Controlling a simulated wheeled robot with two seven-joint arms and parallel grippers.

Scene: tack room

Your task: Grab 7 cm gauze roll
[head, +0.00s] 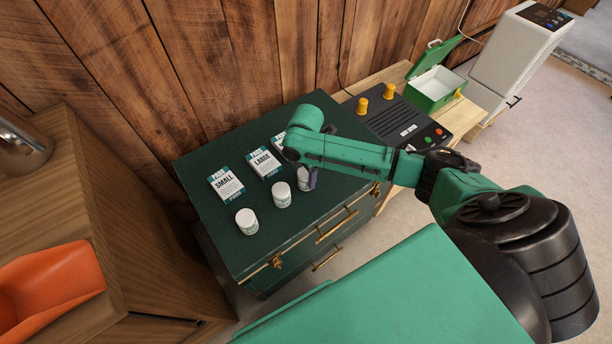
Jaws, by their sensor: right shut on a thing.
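Three white rolls stand upright in a slanting row on the dark green chest top (210,168): a left roll (246,221), a middle roll (282,195) and a right roll (302,180). Their printing is too small to read, so I cannot tell which is 7 cm. My right gripper (311,179) is shut on the right roll, at its right side. The gripper and arm hide part of this roll. I cannot tell whether it is clear of the chest top. My left gripper is not in view.
Flat packs marked SMALL (226,184) and LARGE (264,162) lie behind the rolls; a third pack (278,142) is partly hidden by my arm. A black device with yellow knobs (408,124) and an open green box (432,90) stand right. A wooden wall rises behind.

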